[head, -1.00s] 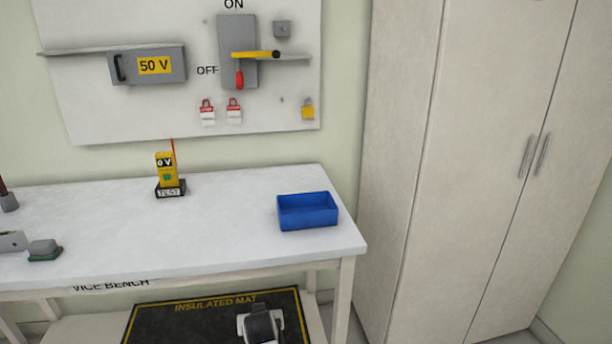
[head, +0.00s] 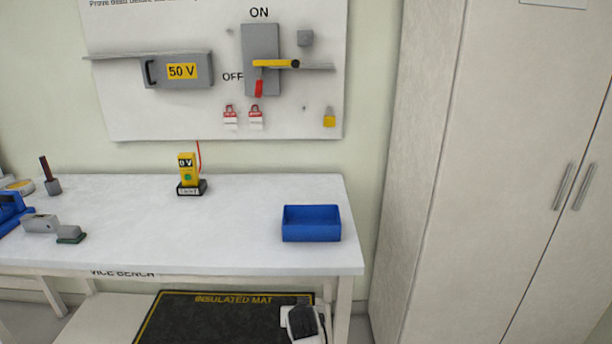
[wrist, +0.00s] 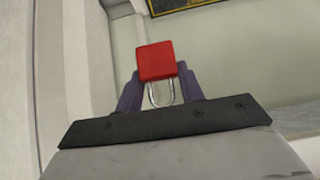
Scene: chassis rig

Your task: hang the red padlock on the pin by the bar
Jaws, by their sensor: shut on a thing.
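In the wrist view my gripper (wrist: 160,88) is shut on the red padlock (wrist: 156,60). The padlock's square red body faces the camera, and its metal shackle shows on the gripper side, between the dark fingers. In the head view the switch board (head: 212,112) carries a grey switch box with a yellow bar (head: 275,64) across it. A small red piece (head: 259,88) hangs just below the bar's left part. A tiny peg (head: 305,108) shows to the lower right; I cannot tell which pin is meant. The padlock is not visible in the head view.
The white bench (head: 130,225) below holds a blue bin (head: 311,226) and a yellow tester (head: 187,168). A tall cabinet (head: 480,170) stands at right.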

